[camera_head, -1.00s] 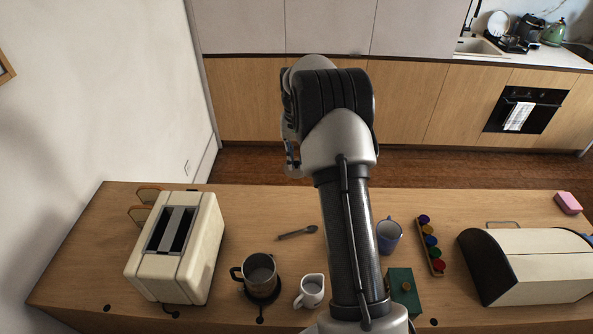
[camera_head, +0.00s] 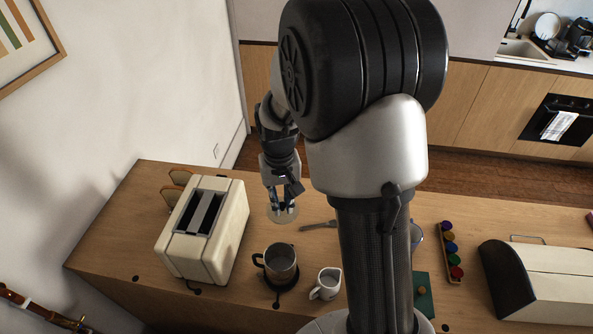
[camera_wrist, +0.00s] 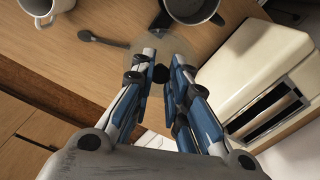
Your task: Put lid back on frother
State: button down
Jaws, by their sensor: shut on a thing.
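The frother (camera_head: 280,262) is a dark metal jug with a handle on its left. It stands open-topped on a round black base, right of the toaster. Its rim also shows at the top of the wrist view (camera_wrist: 192,10). My gripper (camera_head: 283,208) is shut on the dark knob of the lid (camera_head: 284,217), a clear round disc. The lid also shows between my fingertips in the wrist view (camera_wrist: 146,45). In the head view, the lid is just behind the frother, apart from it. Its exact height above the table is hard to tell.
A cream toaster (camera_head: 183,247) stands close left of the frother. A white pitcher (camera_head: 327,284) stands to its right and a dark spoon (camera_head: 318,225) lies behind. A paint strip (camera_head: 450,250), green box (camera_head: 424,295) and bread bin (camera_head: 545,285) are further right.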

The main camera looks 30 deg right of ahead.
jog(key=s+a+n, duration=0.2)
jog(key=s+a, duration=0.3)
jog(key=s, duration=0.3)
jog(key=shift+w+f+b, duration=0.15)
jog(key=shift+f+b, duration=1)
jog(key=shift+f, duration=0.55)
jog(key=shift+w+f+b, duration=0.1)
jog(key=shift+f+b, duration=1.05)
jog(key=shift+f, duration=0.5)
jog(key=shift+f, duration=0.2)
jog(key=c, duration=1.5)
grip_release()
jog(key=shift+o, duration=0.2)
jog(key=o, duration=0.5)
jog(key=shift+c, duration=0.2)
